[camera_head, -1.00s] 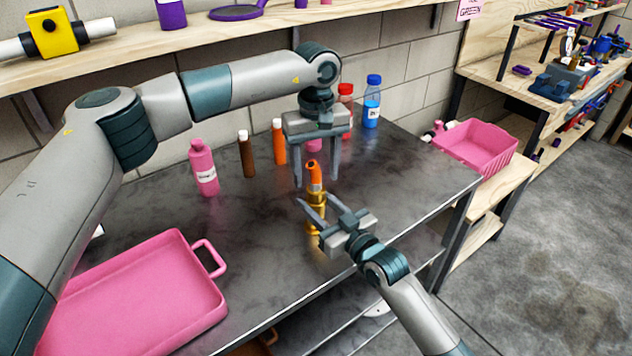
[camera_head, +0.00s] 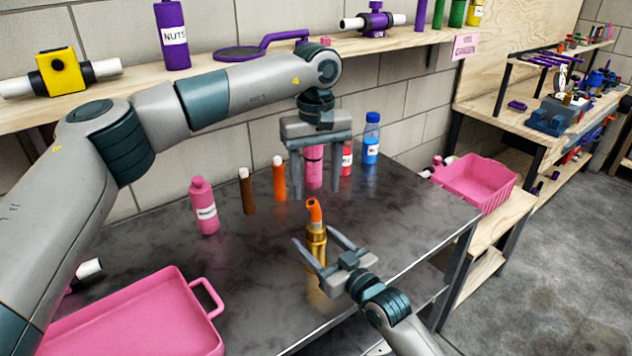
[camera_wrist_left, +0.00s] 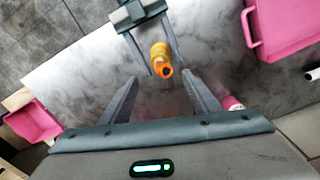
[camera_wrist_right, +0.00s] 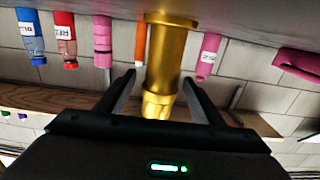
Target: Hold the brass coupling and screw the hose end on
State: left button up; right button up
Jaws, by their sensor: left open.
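The brass coupling (camera_head: 317,243) stands upright on the dark metal table, near its front edge. The orange hose end (camera_head: 314,211) sits on top of it, its tip bent; whether the threads are engaged cannot be told. My right gripper (camera_head: 311,245) has its fingers apart on either side of the coupling; in the right wrist view a gap shows beside the brass (camera_wrist_right: 168,55). My left gripper (camera_head: 320,190) is open and empty, pointing down above the hose end. In the left wrist view the orange opening (camera_wrist_left: 166,71) lies beyond its fingers.
A pink tray (camera_head: 203,289) lies at the table's front left. Several bottles, including a pink one (camera_head: 204,205) and a blue one (camera_head: 371,140), stand along the back. A pink crate (camera_head: 476,182) is to the right. A shelf (camera_head: 225,68) runs above the table's back.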

jog(key=shift+s, duration=0.1)
pick_arm(q)
notch_tip(320, 180, down, 2)
jog(key=shift+f+b, duration=0.1)
jog(key=shift+b, duration=1)
pick_arm(e)
jog(key=v, duration=1.7)
jog(key=shift+d, duration=0.15)
